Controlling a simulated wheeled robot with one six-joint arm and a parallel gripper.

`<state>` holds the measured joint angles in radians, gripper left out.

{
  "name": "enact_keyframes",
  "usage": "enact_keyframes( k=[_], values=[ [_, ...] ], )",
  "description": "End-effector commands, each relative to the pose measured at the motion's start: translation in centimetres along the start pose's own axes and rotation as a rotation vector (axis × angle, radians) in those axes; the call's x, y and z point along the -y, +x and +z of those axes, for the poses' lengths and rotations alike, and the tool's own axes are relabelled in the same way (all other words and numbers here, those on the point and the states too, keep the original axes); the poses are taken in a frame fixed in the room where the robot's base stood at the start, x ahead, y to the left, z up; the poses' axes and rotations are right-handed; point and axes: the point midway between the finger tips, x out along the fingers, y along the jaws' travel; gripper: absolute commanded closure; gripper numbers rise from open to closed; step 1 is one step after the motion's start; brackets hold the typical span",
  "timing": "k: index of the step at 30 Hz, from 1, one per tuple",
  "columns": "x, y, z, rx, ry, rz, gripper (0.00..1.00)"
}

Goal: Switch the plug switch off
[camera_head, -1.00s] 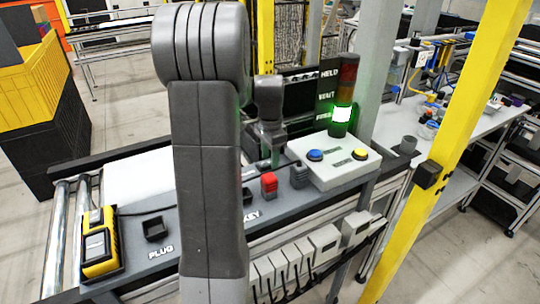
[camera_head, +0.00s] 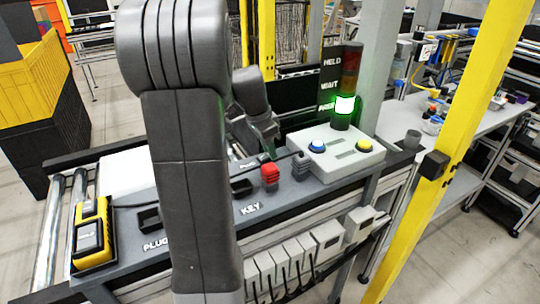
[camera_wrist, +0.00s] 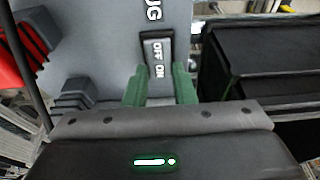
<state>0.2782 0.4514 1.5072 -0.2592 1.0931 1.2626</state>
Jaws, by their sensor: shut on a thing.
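Which side of the rocker is pressed down I cannot tell.
A red block (camera_head: 270,174) and a dark ribbed block (camera_head: 301,165) stand on the panel. A pale box (camera_head: 345,155) has blue and yellow buttons. A yellow-black device (camera_head: 93,236) sits at the left end. The light tower (camera_head: 345,105) glows green. A yellow post (camera_head: 450,130) stands at right.

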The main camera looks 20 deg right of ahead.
Motion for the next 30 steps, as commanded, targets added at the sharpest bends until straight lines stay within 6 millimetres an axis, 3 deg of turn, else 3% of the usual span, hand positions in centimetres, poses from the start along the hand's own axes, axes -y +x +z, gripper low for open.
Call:
enact_keyframes(
  k=[14,15,18,26,30],
  values=[
    [0.0,-0.1,0.1,-0.042,0.000,0.000,0.99],
    [0.0,-0.1,0.1,-0.042,0.000,0.000,0.71],
    [0.0,-0.1,0.1,-0.042,0.000,0.000,0.55],
    [0.0,-0.1,0.1,-0.042,0.000,0.000,0.55],
    [0.0,-1.1,0.1,-0.043,0.001,-0.002,0.55]
  ],
)
